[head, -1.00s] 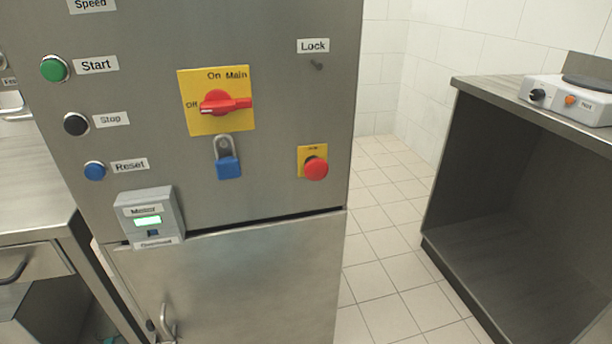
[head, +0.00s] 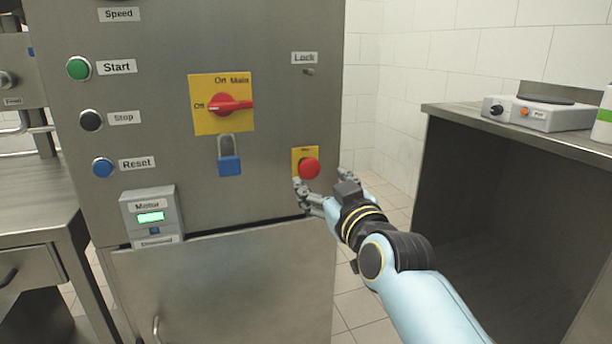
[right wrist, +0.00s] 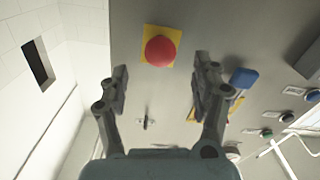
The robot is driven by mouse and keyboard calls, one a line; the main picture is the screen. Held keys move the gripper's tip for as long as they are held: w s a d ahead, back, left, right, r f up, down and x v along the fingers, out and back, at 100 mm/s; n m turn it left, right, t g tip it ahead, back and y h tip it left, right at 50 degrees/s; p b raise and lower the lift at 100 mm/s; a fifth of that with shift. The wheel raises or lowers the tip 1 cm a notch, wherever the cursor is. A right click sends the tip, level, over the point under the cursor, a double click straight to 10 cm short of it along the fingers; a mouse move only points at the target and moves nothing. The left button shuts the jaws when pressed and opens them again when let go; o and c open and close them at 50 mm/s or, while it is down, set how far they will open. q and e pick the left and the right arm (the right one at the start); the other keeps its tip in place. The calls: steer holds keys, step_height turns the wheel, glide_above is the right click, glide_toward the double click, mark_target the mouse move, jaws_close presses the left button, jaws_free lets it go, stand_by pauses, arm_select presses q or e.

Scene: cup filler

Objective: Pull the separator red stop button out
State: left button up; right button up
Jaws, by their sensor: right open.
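The red stop button (head: 308,168) sits on a yellow plate (head: 298,155) at the lower right of the steel cabinet front. My right gripper (head: 322,182) is at the button, just below and around its sides in the head view, with one finger left of it and one right. In the right wrist view the red button (right wrist: 161,51) lies ahead of the open fingers (right wrist: 160,75), a little beyond the tips. The fingers look apart from it. My left gripper is not in view.
A red main switch (head: 230,105) and a blue padlock (head: 229,165) are left of the button. A lock pin (head: 309,72) is above it. A counter with a hot plate (head: 540,113) stands at the right. Tiled floor lies between cabinet and counter.

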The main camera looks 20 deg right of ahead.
mark_target(312, 173)
steer(key=w, duration=0.6)
steer(key=shift+w+a+f+b, duration=0.1)
steer(key=shift+b, duration=0.3)
steer(key=shift+w, duration=0.5)
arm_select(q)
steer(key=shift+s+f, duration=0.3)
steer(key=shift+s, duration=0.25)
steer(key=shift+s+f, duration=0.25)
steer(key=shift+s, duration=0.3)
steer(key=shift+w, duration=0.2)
arm_select(e)
jaws_close()
